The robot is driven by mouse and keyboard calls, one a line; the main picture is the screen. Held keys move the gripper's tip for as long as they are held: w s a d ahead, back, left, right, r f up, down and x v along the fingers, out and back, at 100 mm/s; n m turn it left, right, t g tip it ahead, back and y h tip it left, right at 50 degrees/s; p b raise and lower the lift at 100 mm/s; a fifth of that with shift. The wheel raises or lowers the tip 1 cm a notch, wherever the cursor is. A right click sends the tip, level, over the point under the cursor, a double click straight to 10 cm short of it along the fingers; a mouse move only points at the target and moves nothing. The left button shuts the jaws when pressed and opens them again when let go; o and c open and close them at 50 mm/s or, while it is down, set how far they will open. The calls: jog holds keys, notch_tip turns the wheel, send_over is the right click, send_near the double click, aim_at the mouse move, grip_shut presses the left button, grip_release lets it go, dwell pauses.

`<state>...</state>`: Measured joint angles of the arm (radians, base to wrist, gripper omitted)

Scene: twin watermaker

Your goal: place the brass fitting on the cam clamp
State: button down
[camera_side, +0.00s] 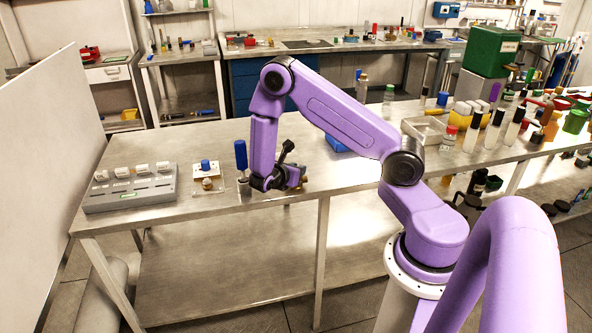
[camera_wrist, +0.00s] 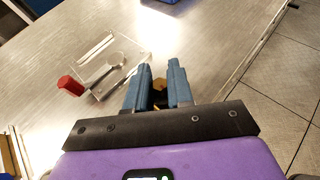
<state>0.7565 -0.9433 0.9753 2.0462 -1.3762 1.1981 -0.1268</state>
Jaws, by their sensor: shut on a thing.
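My gripper (camera_wrist: 160,72) is shut on the brass fitting (camera_wrist: 159,87), whose gold-brown surface shows between the blue fingers in the wrist view. In the side view my gripper (camera_side: 290,178) is low over the front part of the bench, and a brownish bit, likely the fitting (camera_side: 303,181), shows at its right. What looks like the cam clamp, a pale plate (camera_wrist: 103,87) with a round disc and a red handle (camera_wrist: 70,85), lies left of the fingers in the wrist view, apart from them. In the side view I cannot make it out clearly behind my arm.
A grey block with white-topped parts (camera_side: 130,189) stands at the bench's left end. A small plate with a blue knob (camera_side: 205,166) and a blue-handled item (camera_side: 241,156) stand left of my gripper. A blue tray (camera_side: 340,144) lies behind. Bottles crowd the right. The front edge is close.

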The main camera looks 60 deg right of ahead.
jog(key=c, duration=1)
grip_release()
jog(key=shift+f, duration=0.2)
jog(key=v, duration=1.8)
jog(key=s+a+r+m+y, duration=0.3)
jog(key=s+a+r+y, duration=0.1)
jog(key=s, duration=0.5)
jog(key=shift+s+a+y, duration=0.15)
jog(key=shift+a+y, duration=0.2)
jog(key=shift+y, duration=0.35)
jog(key=shift+o, duration=0.7)
jog(key=s+a+r+m+y, duration=0.1)
jog(key=s+a+r+y, duration=0.1)
jog(key=s+y, duration=0.2)
jog(key=s+a+r+m+y, duration=0.1)
jog(key=s+a+r+y, duration=0.1)
jog(key=s, duration=0.8)
jog(key=shift+s+a+m+y, duration=0.4)
jog(key=shift+a+y, duration=0.35)
jog(key=shift+y, duration=0.25)
jog(key=o, duration=0.4)
jog(key=shift+s+r, duration=0.2)
jog(key=shift+s, duration=0.05)
